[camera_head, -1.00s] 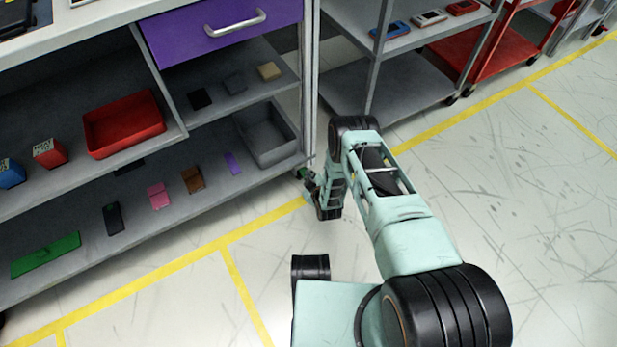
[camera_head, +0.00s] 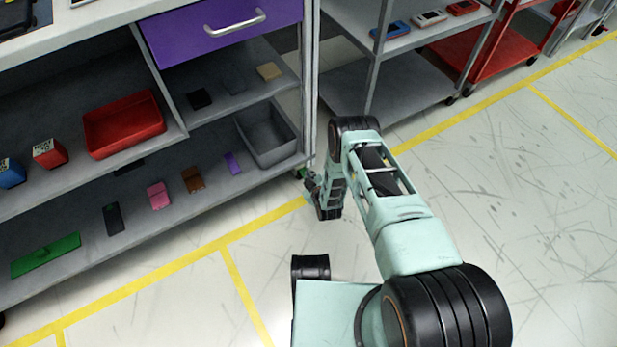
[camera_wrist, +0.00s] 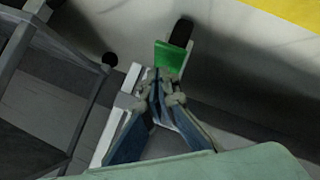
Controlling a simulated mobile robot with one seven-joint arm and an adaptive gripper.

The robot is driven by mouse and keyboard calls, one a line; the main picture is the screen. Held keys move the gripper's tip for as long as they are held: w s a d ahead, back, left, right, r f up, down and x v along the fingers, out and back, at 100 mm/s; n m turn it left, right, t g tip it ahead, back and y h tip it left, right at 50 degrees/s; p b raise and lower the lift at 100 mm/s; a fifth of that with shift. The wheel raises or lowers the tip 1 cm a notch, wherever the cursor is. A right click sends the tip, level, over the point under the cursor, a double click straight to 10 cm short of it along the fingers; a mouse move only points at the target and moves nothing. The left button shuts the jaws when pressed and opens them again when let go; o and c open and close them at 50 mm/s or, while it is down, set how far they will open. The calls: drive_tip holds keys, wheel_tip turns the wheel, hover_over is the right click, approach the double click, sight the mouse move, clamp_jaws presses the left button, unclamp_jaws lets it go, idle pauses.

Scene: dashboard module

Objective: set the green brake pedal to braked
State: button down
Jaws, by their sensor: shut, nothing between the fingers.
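The green brake pedal (camera_wrist: 171,58) shows in the wrist view as a small green plate with a dark part behind it and a pale edge. In the head view, a small bit of green (camera_head: 302,172) shows at the foot of the shelving's right post, partly hidden by my gripper. My gripper (camera_wrist: 158,84) is shut and empty. Its fingertips are close to the pedal's lower edge in the wrist view; I cannot tell whether they touch it. In the head view my gripper (camera_head: 309,180) is low beside that post.
The grey shelving's lower shelf (camera_head: 80,222) holds a green plate (camera_head: 45,254) and several small items. A second shelf unit (camera_head: 390,85) and a red cart (camera_head: 500,60) stand at the back right. The floor to the right is clear.

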drive_tip(key=shift+f, duration=0.1)
drive_tip(key=shift+f, duration=0.35)
drive_tip(key=shift+f, duration=0.35)
idle(0.5)
drive_tip(key=shift+r+p, duration=0.6)
drive_tip(key=shift+r, duration=0.2)
drive_tip(key=r+p, duration=0.2)
drive_tip(key=r, duration=0.1)
drive_tip(key=r+p, duration=0.2)
drive_tip(key=shift+s+d, duration=0.25)
drive_tip(key=shift+s, duration=0.1)
idle(0.4)
